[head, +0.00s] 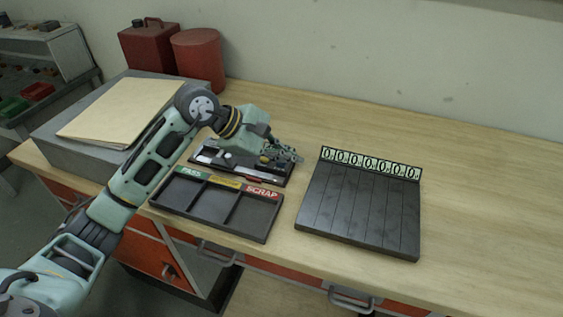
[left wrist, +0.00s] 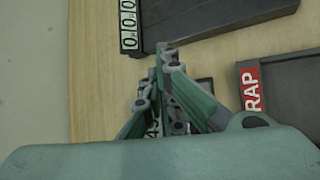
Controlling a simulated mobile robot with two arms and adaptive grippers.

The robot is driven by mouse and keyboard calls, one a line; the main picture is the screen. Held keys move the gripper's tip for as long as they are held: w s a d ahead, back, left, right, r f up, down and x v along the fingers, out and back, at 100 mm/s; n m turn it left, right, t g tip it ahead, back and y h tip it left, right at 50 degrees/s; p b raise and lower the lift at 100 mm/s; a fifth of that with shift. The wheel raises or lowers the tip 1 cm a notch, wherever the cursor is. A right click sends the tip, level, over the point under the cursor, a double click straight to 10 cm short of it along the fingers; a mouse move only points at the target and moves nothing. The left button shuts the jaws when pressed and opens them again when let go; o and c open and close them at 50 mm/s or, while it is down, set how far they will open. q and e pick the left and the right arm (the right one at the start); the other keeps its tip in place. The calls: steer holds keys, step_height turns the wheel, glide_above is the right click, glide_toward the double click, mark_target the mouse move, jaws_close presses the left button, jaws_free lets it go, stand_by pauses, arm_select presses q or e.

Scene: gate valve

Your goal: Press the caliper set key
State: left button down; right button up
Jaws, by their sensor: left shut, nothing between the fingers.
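My left gripper (head: 297,156) reaches in from the left over the back of the bench, above a dark flat holder (head: 240,174) with pale metal parts on it. The caliper is probably among these parts, but my gripper and wrist cover much of them, and I cannot make out the set key. In the left wrist view my left gripper (left wrist: 163,58) is shut and empty, its fingers together. A small pale patch with dark marks shows between the finger links there; I cannot tell what it is. My right gripper is not in view.
A dark three-part tray (head: 228,212) labelled PASS and SCRAP lies in front of the holder. A black slatted board (head: 362,207) with a row of zero counters stands to its right. A grey block (head: 62,146) with a folder is left. The bench's right side is clear.

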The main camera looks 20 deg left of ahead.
arm_select(q)
steer(key=shift+f, duration=0.3)
steer(key=shift+r, duration=0.1)
stand_by(0.3)
steer(key=shift+r, duration=0.85)
steer(key=shift+r, duration=0.1)
step_height(320, 180, up, 5)
steer(key=shift+f+p, duration=0.1)
steer(key=shift+p, duration=1.1)
